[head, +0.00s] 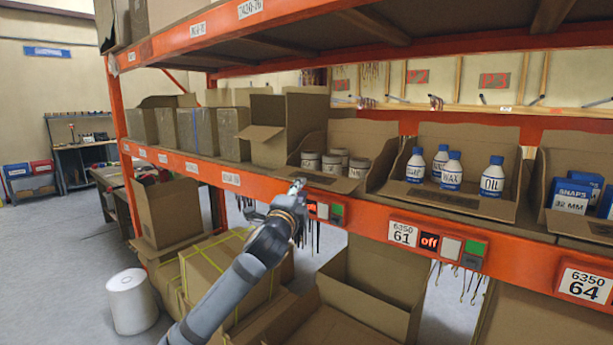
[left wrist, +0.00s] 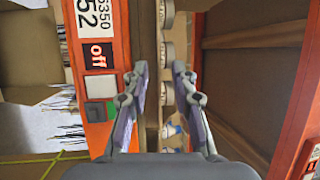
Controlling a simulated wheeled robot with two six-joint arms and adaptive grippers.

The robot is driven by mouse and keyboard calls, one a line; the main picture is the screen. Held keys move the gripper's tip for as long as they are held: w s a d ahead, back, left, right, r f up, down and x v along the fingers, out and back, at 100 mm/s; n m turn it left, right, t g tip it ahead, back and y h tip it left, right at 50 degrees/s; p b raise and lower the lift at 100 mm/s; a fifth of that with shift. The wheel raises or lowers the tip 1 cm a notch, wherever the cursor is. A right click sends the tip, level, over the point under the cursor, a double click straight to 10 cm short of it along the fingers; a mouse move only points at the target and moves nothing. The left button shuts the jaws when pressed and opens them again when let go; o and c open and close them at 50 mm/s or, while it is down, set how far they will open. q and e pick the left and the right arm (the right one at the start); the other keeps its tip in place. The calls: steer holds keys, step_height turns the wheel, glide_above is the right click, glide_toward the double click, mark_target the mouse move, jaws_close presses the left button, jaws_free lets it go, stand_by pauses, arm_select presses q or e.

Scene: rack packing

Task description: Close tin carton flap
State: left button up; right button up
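The tin carton (head: 365,136) stands on the middle shelf with several pale tins (head: 335,163) inside. Its back wall is tall and its front edge is low, with a brown flap (head: 344,185) lying outward at the front. My left gripper (head: 298,184) is at the front left corner of this carton, by the shelf beam. In the left wrist view the left gripper (left wrist: 160,70) has its fingers apart with nothing gripped. A row of tins (left wrist: 167,54) and a strip of carton edge show between and beyond the fingers. My right gripper is not in view.
The orange shelf beam (head: 376,217) with label 6350 61 and button boxes runs below the cartons. A carton of white bottles (head: 480,205) stands to the right, a taller open carton (head: 290,118) to the left. Open cartons (head: 372,285) lie below.

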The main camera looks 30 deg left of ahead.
mark_target(312, 178)
arm_select(q)
steer(key=p+x, duration=0.1)
steer(key=x, duration=0.3)
steer(key=shift+w+a+r, duration=0.15)
steer(key=shift+w+a, duration=0.05)
steer(key=shift+w, duration=0.1)
steer(key=shift+w+a+p, duration=0.1)
steer(key=shift+w+p, duration=0.2)
steer(key=shift+w, duration=0.05)
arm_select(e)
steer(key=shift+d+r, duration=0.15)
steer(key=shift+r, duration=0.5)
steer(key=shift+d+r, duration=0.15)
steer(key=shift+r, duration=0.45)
arm_select(q)
steer(key=shift+c, duration=0.5)
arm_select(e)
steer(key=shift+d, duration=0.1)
arm_select(q)
jaws_close()
